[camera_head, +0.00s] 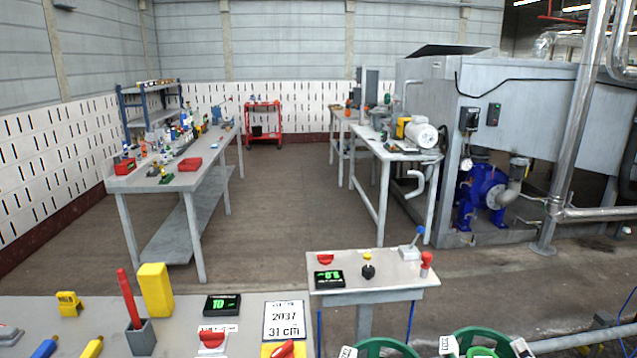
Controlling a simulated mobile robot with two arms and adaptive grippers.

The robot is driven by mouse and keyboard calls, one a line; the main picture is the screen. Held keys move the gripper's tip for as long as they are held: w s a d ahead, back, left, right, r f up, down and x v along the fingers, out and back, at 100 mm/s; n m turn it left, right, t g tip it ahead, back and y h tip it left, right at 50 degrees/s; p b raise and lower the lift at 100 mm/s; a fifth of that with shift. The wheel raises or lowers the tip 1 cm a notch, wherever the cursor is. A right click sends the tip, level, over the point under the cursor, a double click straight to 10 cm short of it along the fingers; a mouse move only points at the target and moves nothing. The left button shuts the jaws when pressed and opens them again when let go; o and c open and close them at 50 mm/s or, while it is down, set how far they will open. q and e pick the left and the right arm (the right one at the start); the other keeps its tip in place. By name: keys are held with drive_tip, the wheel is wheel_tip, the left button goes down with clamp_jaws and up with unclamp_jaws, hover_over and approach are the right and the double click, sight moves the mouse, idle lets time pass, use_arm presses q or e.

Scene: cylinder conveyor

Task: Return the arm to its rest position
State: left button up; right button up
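Neither of my arms shows in the head view, and neither gripper is in the picture. The task names no other object, and nothing held can be seen.
A grey near table (185,340) carries a red lever (129,297), a yellow block (155,290) and a white card (284,320). A small control table (390,287) stands right of it. Green round rims (480,331) are cut off at the bottom. Open floor (280,200) lies beyond.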

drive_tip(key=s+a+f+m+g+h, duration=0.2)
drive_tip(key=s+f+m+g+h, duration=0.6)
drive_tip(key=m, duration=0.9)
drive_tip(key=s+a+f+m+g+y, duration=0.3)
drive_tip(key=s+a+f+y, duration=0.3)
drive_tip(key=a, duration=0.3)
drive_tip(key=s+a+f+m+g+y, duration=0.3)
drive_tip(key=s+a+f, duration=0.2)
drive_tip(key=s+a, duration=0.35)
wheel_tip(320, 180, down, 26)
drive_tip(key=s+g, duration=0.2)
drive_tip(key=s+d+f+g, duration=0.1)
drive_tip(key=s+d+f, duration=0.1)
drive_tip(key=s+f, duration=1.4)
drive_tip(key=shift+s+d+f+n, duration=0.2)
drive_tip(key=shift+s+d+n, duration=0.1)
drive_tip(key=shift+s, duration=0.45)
